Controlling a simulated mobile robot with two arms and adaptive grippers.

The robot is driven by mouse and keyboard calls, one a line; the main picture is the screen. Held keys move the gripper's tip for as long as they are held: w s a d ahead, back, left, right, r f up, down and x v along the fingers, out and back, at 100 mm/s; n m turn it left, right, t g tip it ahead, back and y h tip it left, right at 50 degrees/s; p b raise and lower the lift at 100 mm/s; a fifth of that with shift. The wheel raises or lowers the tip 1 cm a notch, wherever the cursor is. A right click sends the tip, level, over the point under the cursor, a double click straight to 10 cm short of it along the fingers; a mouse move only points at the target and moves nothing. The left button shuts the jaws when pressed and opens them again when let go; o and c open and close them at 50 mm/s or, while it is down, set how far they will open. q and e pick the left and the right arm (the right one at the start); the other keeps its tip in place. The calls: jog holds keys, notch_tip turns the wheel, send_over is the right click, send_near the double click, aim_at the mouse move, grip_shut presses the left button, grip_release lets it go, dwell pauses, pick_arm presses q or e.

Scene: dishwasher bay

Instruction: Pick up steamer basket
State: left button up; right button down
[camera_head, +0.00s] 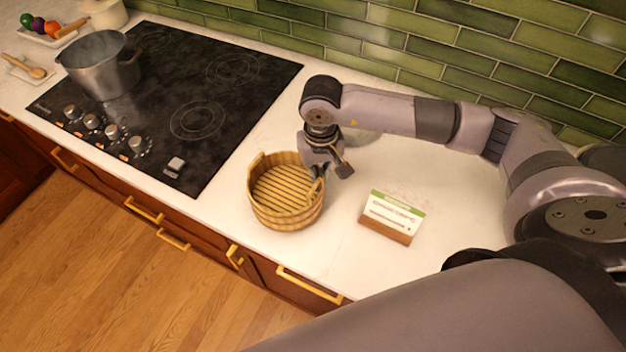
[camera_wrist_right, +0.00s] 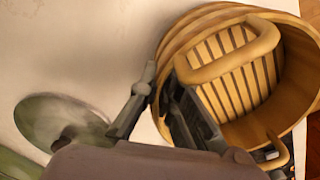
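The steamer basket (camera_head: 285,205) is a round, slatted wooden tub with raised handles, upright on the white counter to the right of the cooktop. My right gripper (camera_head: 330,172) is at its right-hand handle, reaching down from above. In the right wrist view the basket (camera_wrist_right: 240,85) fills the upper right, and my right gripper (camera_wrist_right: 160,75) has its fingers apart. One finger overlaps the basket's near wall and the other is outside it. Whether either finger touches the wood cannot be told. My left gripper is not in view.
A card on a wooden stand (camera_head: 391,216) is right of the basket. The black cooktop (camera_head: 170,100) with a metal pot (camera_head: 100,65) is to the left. A round greenish glassy object (camera_wrist_right: 62,120) lies on the counter in the wrist view. A tiled wall (camera_head: 450,45) bounds the back.

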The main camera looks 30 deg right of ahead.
notch_tip(320, 180, up, 19)
jog(key=b, duration=0.4)
jog(key=shift+r, duration=0.15)
